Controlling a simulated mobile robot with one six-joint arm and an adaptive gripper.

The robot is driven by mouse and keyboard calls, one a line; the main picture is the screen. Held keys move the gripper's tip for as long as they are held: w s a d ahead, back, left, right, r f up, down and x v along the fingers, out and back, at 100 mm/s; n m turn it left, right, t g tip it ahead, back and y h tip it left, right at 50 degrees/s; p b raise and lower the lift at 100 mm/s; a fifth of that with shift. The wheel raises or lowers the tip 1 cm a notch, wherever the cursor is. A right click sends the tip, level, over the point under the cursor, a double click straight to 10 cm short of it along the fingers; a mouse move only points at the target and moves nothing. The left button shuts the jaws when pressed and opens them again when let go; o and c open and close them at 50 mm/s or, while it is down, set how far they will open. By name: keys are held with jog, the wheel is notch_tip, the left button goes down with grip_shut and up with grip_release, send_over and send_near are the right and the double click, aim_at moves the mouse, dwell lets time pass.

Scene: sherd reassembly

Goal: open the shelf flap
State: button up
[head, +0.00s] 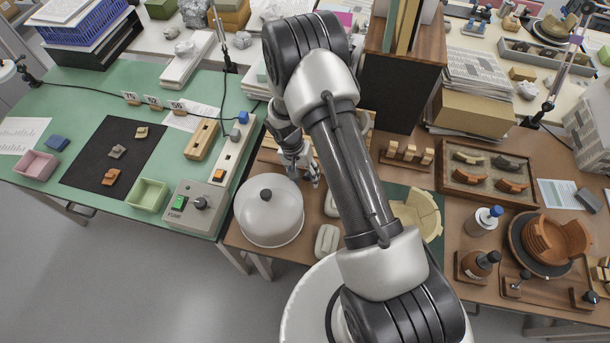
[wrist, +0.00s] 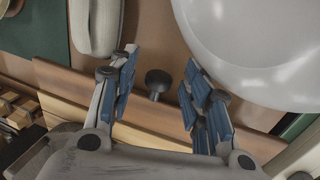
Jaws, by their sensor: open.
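The shelf flap appears to be the wooden panel (wrist: 60,80) that runs across the wrist view, with a dark round knob (wrist: 157,83) at its edge. My gripper (wrist: 158,92) is open, with one blue-padded finger on each side of the knob and visible gaps to both. I cannot tell how far the knob is beyond the fingertips. In the head view my gripper (head: 308,180) points down beside the white dome.
The white dome (head: 268,220) stands close by my gripper and fills the wrist view's upper right (wrist: 270,45). A pale oblong block (wrist: 97,25) lies on the other side. A tall brown cabinet (head: 402,90) stands behind my arm. The control box (head: 192,208) is farther left.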

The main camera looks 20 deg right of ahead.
jog(key=shift+c, duration=0.4)
grip_shut()
